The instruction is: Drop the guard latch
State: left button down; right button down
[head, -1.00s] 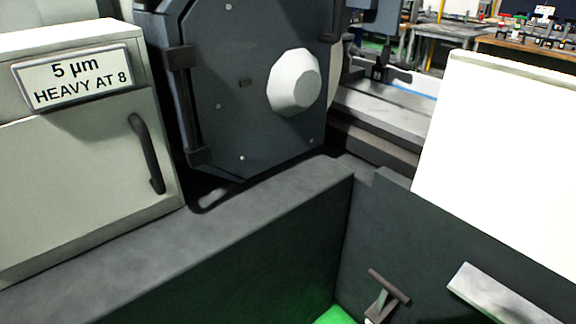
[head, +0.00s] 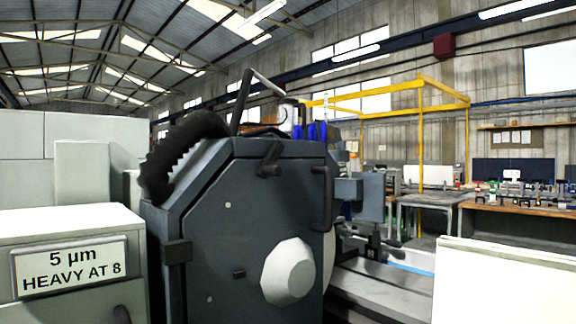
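The dark grey wheel guard (head: 245,215) stands in the middle of the head view, with a pale faceted knob (head: 290,271) low on its front. A small dark lever-like part (head: 270,160), which looks like the guard latch, sits at the top of the front face and appears raised at an angle. A dark bar handle (head: 322,195) is on the guard's right edge. A hinge-like block (head: 177,252) is on its left edge. Neither of my grippers is in view, and nothing touches the guard.
A pale cabinet (head: 70,235) labelled "5 µm HEAVY AT 8" stands close on the left. A white panel (head: 500,285) blocks the lower right. A ribbed black hose (head: 180,155) curves over the guard. The machine bed (head: 385,290) runs behind, with benches (head: 520,215) farther back.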

aim_at(268, 168)
jog(key=u, duration=1.7)
jog(key=l, duration=1.25)
